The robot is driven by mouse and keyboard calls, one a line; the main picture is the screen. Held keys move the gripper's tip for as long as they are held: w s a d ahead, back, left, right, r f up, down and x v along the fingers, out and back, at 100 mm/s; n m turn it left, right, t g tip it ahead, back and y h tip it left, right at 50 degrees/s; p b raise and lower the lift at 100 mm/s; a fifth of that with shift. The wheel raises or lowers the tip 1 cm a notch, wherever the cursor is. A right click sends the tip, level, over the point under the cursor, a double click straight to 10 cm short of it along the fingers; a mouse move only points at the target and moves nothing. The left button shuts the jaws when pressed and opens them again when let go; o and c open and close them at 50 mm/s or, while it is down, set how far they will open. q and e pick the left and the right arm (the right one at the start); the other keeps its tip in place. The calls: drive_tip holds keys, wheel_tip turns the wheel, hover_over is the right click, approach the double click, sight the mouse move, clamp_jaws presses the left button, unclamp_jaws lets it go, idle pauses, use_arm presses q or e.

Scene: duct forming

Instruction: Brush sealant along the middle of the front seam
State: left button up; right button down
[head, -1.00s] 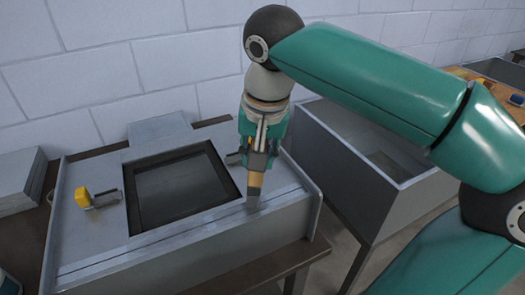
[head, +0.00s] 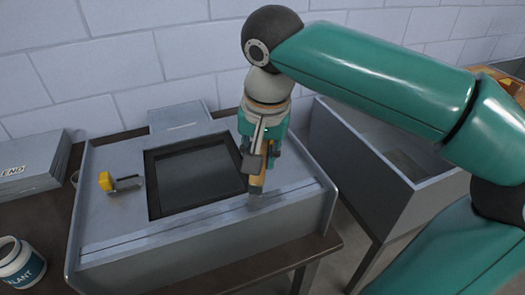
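A grey sheet-metal duct piece (head: 105,225) with a square dark opening lies on a brown table. The front seam (head: 180,227) shows as a long line along its front edge, from lower left to right. My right gripper (head: 260,165) is shut on a brush (head: 257,183) with a wooden handle. The brush points down, its dark bristles at the seam, right of the opening; I cannot tell whether they touch. The gripper hides part of the handle. A white sealant can (head: 22,268) stands at the lower left, partly cut off. My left gripper is not in view.
A yellow-ended clamp or tool (head: 118,183) sits on the duct's left side. Grey stacked sheets (head: 30,165) lie at the far left. A large open grey metal box (head: 375,185) stands at the right. A block wall closes the back.

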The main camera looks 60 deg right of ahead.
drive_tip(key=shift+w+a+p, duration=0.55)
drive_tip(key=shift+w+a, duration=0.4)
drive_tip(key=shift+a, duration=0.25)
drive_tip(key=a, duration=0.1)
drive_tip(key=w+a, duration=0.1)
drive_tip(key=shift+w+a+f+p, duration=0.2)
drive_tip(key=shift+w+a+p, duration=0.1)
drive_tip(key=shift+a, duration=0.1)
drive_tip(key=shift+a, duration=0.15)
